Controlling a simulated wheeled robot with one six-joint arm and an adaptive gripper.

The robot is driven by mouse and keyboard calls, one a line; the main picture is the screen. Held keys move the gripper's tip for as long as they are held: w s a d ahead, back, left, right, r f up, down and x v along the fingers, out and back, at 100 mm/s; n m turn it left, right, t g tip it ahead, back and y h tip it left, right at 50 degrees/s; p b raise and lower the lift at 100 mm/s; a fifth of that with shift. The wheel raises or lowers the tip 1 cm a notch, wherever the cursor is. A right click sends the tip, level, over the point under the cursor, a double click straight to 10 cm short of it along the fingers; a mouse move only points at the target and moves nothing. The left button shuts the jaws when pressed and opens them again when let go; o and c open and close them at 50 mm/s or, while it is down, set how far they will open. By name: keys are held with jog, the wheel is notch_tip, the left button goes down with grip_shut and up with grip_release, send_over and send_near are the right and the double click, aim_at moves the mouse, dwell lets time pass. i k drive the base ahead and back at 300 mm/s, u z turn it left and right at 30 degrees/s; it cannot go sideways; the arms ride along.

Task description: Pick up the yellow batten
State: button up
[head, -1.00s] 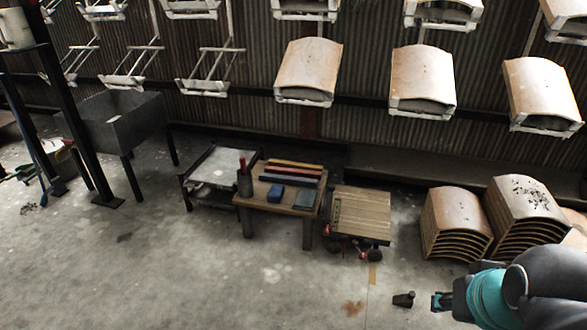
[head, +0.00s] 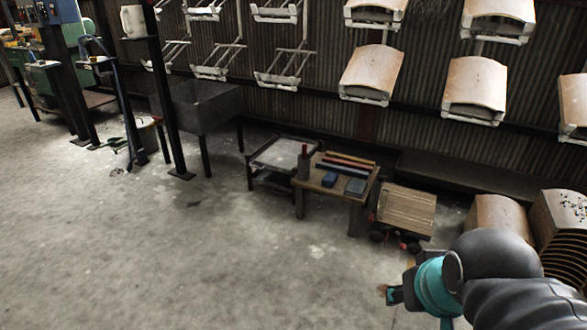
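The yellow batten (head: 348,158) lies at the back of a small wooden table (head: 355,200) in the middle of the head view. A red batten (head: 346,164) and a dark batten (head: 342,170) lie in front of it, roughly parallel. My gripper (head: 388,293) is at the lower right, in front of the table in the picture and well apart from the batten. It is small and partly hidden by my arm, so I cannot tell whether its fingers are open or shut.
A blue block (head: 330,179), a grey-green block (head: 355,186) and a dark cup (head: 304,167) share the tabletop. A low cart (head: 406,207) stands right, a low rack (head: 281,157) left. Stacked curved panels (head: 500,214) stand far right. Floor at left front is clear.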

aim_at(329, 154)
jog(key=u, duration=1.45)
jog(key=i, duration=2.25)
jog(key=z, duration=1.45)
jog(key=i, duration=0.45)
jog(key=z, duration=0.3)
